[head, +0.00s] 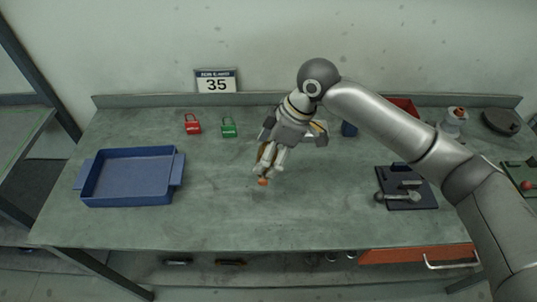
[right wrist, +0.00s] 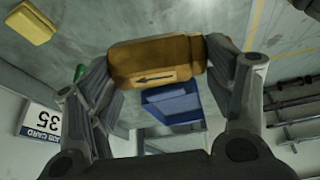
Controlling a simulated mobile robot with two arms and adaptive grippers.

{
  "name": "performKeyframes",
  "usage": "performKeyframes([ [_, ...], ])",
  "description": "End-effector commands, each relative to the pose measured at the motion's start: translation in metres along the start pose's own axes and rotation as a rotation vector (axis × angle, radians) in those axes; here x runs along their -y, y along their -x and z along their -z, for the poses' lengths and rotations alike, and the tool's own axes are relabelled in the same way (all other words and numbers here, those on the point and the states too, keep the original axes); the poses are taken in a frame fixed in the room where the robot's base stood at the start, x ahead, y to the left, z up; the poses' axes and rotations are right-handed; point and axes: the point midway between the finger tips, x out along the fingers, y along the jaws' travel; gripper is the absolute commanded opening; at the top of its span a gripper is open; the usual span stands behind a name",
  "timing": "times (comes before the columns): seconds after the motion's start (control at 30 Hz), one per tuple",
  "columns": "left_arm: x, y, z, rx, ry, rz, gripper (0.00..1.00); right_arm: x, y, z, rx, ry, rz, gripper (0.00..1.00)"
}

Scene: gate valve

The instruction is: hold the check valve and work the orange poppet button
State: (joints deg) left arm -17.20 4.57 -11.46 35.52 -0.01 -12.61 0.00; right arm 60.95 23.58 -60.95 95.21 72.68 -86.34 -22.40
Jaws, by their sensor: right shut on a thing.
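The check valve is a brass-coloured body (right wrist: 155,60) with a dark arrow on a pale label, seen large in the right wrist view. In the head view the valve (head: 267,156) is partly hidden by my right gripper (head: 271,158). That gripper is shut on the valve, with one finger on each side of it, as the right wrist view also shows (right wrist: 168,65). The valve is tilted, over the middle of the bench. The orange poppet button (head: 263,181) shows at its lower end in the head view; I cannot make it out in the wrist view. My left gripper is not in view.
A blue tray (head: 128,194) sits on the bench at left. A red padlock (head: 192,127) and green padlock (head: 229,130) lie near the back, below a "35" sign (head: 216,83). A dark mat (head: 417,204) with metal parts lies at right. The front middle is clear.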

Motion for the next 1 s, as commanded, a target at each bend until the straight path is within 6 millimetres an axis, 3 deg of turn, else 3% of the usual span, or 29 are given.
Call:
performKeyframes([
  [1.0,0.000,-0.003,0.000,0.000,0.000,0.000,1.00,-0.003,-0.009,-0.003,-0.003,0.001,-0.001,0.47],
])
